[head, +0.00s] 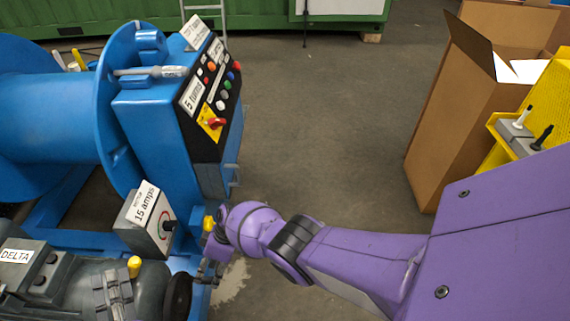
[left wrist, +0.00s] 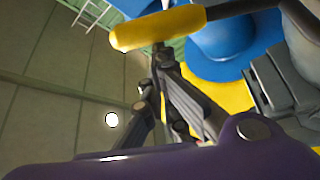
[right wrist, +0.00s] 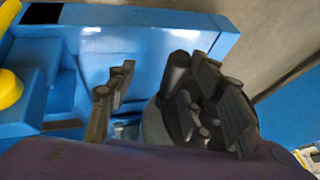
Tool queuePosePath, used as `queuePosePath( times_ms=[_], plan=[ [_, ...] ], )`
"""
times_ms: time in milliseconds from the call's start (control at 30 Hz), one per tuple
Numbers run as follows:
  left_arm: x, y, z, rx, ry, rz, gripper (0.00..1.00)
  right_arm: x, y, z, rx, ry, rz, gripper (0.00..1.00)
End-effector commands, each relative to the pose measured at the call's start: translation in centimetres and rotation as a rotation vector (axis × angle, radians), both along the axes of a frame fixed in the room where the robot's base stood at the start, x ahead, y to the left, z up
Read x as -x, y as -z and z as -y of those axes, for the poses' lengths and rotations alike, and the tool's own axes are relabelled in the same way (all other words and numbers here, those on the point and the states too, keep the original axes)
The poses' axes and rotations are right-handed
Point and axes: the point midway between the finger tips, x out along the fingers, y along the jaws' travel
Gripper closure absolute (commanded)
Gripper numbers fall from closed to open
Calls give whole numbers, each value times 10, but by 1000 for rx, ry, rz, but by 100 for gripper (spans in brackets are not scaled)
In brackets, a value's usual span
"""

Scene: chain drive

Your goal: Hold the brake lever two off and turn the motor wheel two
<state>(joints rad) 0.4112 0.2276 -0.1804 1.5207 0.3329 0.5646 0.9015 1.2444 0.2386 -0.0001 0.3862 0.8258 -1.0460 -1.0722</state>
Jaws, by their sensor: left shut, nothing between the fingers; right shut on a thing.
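In the left wrist view a lever with a yellow grip (left wrist: 158,28) on a dark rod crosses the top. My left gripper (left wrist: 160,60) is shut and empty, its fingertips close under the grip; contact is unclear. A yellow-capped handle (head: 134,266) in the head view appears to be this lever. The dark motor wheel (head: 178,297) stands at the motor's right end. My right gripper (head: 210,268) is beside it. In the right wrist view my right gripper (right wrist: 160,95) is shut on the wheel (right wrist: 155,127), whose grasped part is partly hidden.
The dark motor (head: 70,290) carries a DELTA label. A grey box marked 15 amps (head: 148,222) and a blue control panel (head: 205,100) stand behind it. A blue drum (head: 50,115) is at left. Cardboard boxes (head: 450,110) stand right; the floor between is clear.

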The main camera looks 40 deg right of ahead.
Motion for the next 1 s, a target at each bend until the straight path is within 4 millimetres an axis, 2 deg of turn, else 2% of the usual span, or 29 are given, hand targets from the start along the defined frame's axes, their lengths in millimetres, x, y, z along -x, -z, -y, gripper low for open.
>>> queuePosePath(
  times_ms=[33,333,567,767,1000],
  plan=[
    [0,2,8,0,11,-6,100,-8,-4,0,2,3,16,62],
    [0,1,8,0,12,-4,100,-9,-8,2,0,5,19,62],
    [0,0,8,0,12,-4,100,-8,-23,12,3,2,20,62],
    [0,0,8,0,13,-3,100,-6,-47,27,6,2,16,62],
    [0,0,9,0,13,-3,100,-4,-86,46,5,0,12,62]
  ],
)
